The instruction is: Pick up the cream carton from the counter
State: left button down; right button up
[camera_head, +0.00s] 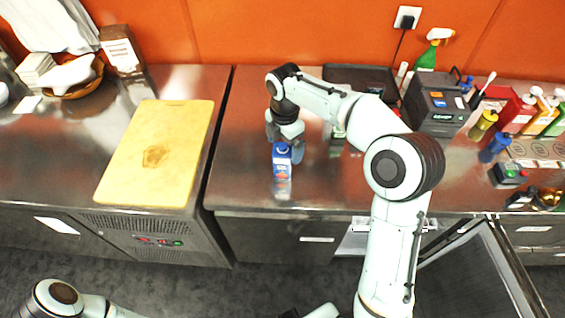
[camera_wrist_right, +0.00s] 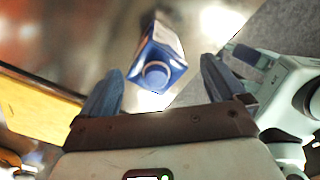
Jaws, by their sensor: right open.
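The cream carton (camera_head: 282,163) is blue and white and stands on the steel counter (camera_head: 240,170), close to its front edge. In the right wrist view the carton (camera_wrist_right: 158,58) shows its blue top with a round cap, between and a little beyond my fingertips. My right gripper (camera_head: 285,148) is directly behind and above the carton in the head view. In the wrist view its two dark fingers (camera_wrist_right: 160,85) are apart, with gaps to the carton on both sides. My left arm shows only in part at the lower left; its gripper is not clearly visible.
A yellow cutting board (camera_head: 157,150) lies on the left counter. A dark printer-like device (camera_head: 436,103), squeeze bottles (camera_head: 482,125) and a green spray bottle (camera_head: 428,55) stand on the right. An open appliance door (camera_head: 470,270) juts out at lower right. Counter left of the carton is clear.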

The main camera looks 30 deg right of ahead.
jog(key=f, duration=0.5)
jog(key=shift+w+a+f+b, duration=0.15)
jog(key=shift+a+f+b, duration=0.15)
jog(key=shift+a+f, duration=0.1)
jog(key=c, duration=1.3)
